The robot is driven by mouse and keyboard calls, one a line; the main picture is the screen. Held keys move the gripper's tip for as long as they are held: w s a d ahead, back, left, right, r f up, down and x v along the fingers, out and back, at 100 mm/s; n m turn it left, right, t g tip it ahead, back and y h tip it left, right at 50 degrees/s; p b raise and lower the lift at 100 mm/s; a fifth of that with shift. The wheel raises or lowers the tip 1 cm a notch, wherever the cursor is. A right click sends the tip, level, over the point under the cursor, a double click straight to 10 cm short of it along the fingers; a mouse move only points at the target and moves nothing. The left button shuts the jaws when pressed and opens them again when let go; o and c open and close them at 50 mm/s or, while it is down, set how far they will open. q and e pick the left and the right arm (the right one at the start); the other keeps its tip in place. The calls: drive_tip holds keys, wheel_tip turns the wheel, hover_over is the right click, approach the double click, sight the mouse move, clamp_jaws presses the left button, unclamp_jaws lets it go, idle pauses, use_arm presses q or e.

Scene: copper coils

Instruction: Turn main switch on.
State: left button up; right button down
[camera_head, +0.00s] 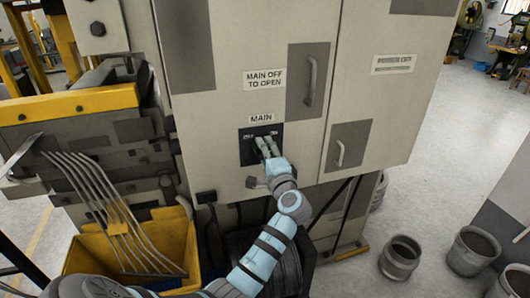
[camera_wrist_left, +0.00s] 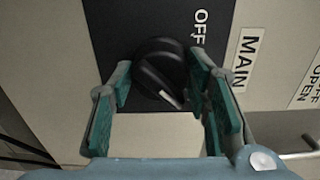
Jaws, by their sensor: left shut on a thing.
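The main switch is a round black knob (camera_wrist_left: 160,66) on a dark plate (camera_head: 247,150) on the cabinet front, under a "MAIN" label (camera_head: 262,118). In the left wrist view, a white mark on the knob points to the lower right of the picture, and "OFF" is printed beside the knob. My left gripper (camera_head: 267,147) is at the plate and hides most of the knob in the head view. In the left wrist view its green-padded fingers (camera_wrist_left: 162,78) are on either side of the knob, shut on it. My right gripper is not in view.
The cabinet (camera_head: 215,100) carries a "MAIN OFF TO OPEN" label (camera_head: 264,79) and door handles (camera_head: 311,82). A yellow bin (camera_head: 178,240) with bent metal rods stands at lower left. Metal buckets (camera_head: 400,257) stand on the floor at right.

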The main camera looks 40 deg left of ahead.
use_arm(q)
drive_tip(key=o, duration=1.2)
drive_tip(key=shift+d, duration=0.1)
drive_tip(key=shift+s+d, duration=0.2)
drive_tip(key=shift+d, duration=0.1)
drive_tip(key=v, duration=0.7)
drive_tip(key=shift+r, duration=0.1)
drive_tip(key=shift+w+a, duration=0.15)
